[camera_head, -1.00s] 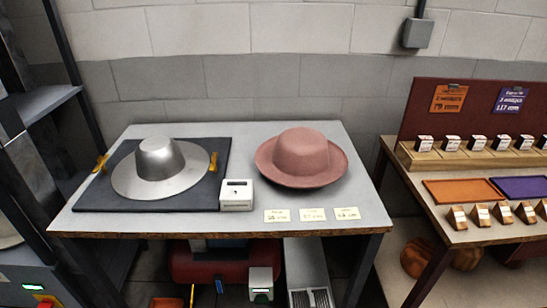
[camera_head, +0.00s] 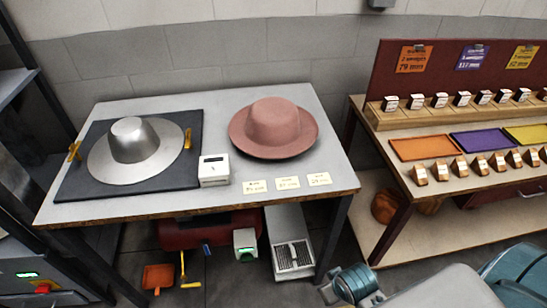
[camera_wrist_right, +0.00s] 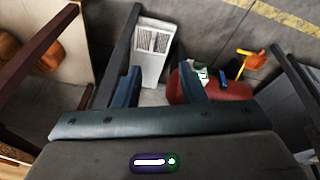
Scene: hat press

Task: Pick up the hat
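A pink brimmed hat (camera_head: 274,122) rests upright on the right half of the grey table (camera_head: 110,208) in the head view. A silver hat-shaped metal form (camera_head: 134,140) sits on a dark mat at the table's left half. My right gripper's two blue fingers (camera_wrist_right: 160,84) stand apart with nothing between them in the right wrist view, and the hat does not show there. Part of my right arm shows at the lower right of the head view, well below and right of the hat. My left gripper is not in view.
A small white box (camera_head: 214,171) and several price cards stand in front of the hat. A red tank (camera_head: 190,232) and a pale slotted unit (camera_head: 291,250) are under the table. A second table (camera_head: 372,110) with sample blocks and coloured trays stands right.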

